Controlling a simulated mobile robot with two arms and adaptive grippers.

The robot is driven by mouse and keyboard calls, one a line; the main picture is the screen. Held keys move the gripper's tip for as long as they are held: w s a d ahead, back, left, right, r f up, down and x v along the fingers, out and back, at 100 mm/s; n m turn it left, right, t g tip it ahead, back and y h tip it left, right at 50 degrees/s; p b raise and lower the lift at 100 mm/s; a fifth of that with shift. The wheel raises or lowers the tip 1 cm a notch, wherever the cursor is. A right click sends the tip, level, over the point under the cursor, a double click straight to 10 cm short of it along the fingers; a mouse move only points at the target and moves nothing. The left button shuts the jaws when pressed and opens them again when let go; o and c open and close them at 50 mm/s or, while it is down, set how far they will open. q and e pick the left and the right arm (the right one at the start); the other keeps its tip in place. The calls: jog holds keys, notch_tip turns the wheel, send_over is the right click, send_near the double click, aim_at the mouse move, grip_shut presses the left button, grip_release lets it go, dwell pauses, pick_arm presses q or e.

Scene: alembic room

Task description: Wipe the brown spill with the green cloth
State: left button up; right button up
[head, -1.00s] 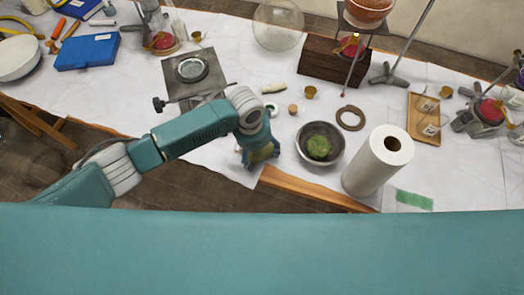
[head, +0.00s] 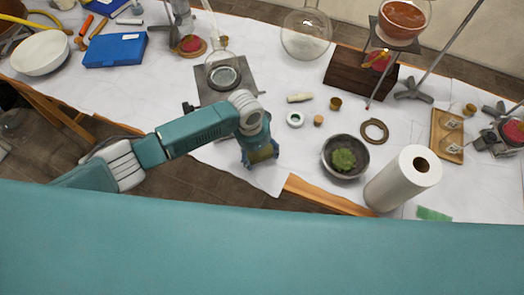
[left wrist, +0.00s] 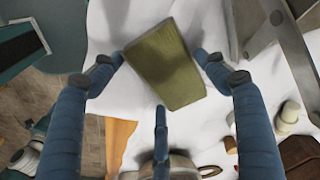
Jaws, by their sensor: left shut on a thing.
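My left gripper (head: 262,155) is over the front edge of the white-covered table, left of the grey bowl. In the left wrist view its fingers (left wrist: 160,75) are around an olive-green, flat, block-like piece that looks like the green cloth (left wrist: 168,62). A bit of the cloth shows under the fingers in the head view (head: 262,154). White table covering shows behind the cloth in the left wrist view. A brown spill cannot be made out; the gripper and arm hide part of the table. My right gripper is not in view.
A grey bowl (head: 326,163) with green stuff and a paper roll (head: 400,182) stand to the right. A flat light-green piece (head: 433,214) lies by the roll. A grey stand plate (head: 240,93) with glassware is behind the gripper. A small ring (head: 295,119) and cork (head: 318,120) lie between.

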pick_arm(q)
jog(key=shift+w+a+r+p, duration=0.15)
jog(key=shift+a+r+p, duration=0.1)
jog(key=shift+r+p, duration=0.3)
jog(key=shift+w+a+r+p, duration=0.1)
jog(key=shift+a+r+p, duration=0.15)
jog(key=shift+r, duration=0.35)
jog(key=shift+s+d+r+p, duration=0.1)
jog(key=shift+r+p, duration=0.25)
jog(key=shift+p, duration=0.05)
jog(key=shift+s+d+r+p, duration=0.1)
jog(key=shift+d+r+p, duration=0.05)
jog(key=shift+r+p, duration=0.45)
jog(key=shift+s+d+r+p, duration=0.1)
jog(key=shift+d+r+p, duration=0.05)
jog(key=shift+r+p, duration=0.45)
jog(key=shift+w+a+r+p, duration=0.1)
jog(key=shift+r+p, duration=0.4)
jog(key=shift+p, duration=0.05)
jog(key=shift+w+a+r+p, duration=0.1)
jog(key=shift+r+p, duration=0.4)
jog(key=shift+s+r+p, duration=0.1)
jog(key=shift+r+p, duration=0.2)
jog(key=shift+r, duration=0.05)
jog(key=shift+d, duration=0.1)
